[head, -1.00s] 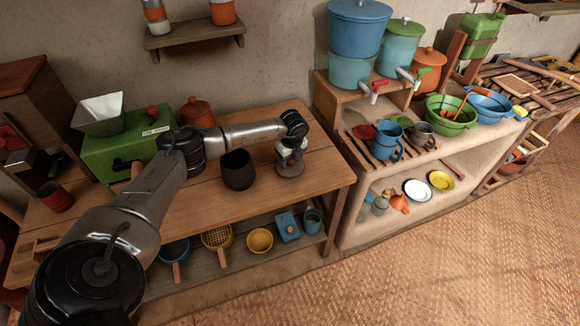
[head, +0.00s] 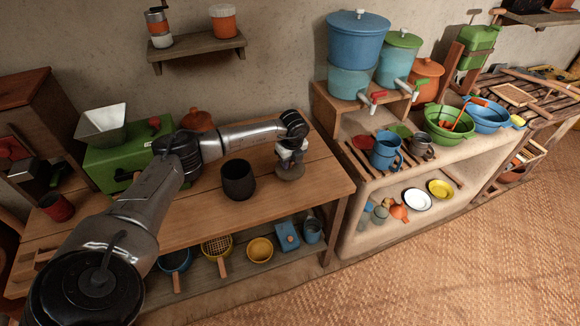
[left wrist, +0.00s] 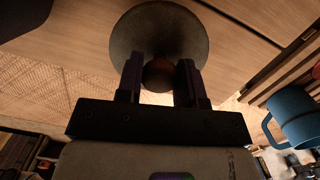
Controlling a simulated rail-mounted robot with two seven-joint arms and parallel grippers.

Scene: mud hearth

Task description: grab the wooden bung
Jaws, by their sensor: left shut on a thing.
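A small brown rounded knob, which looks like the wooden bung (left wrist: 158,76), shows between the fingers in the left wrist view. It lies in front of a round grey piece (left wrist: 158,30); whether the two are joined I cannot tell. In the head view the grey piece (head: 289,173) is at the right part of the wooden table, directly below my left gripper (head: 290,162). The left gripper (left wrist: 160,64) points down and is shut on the knob, one finger on each side. In the head view the knob is hidden by the gripper. My right gripper is not in view.
A black cup (head: 238,180) stands on the table (head: 205,205) just left of the gripper. A green box machine (head: 125,160) and an orange pot (head: 197,120) stand farther left. A blue mug (head: 385,150) stands on the neighbouring counter to the right.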

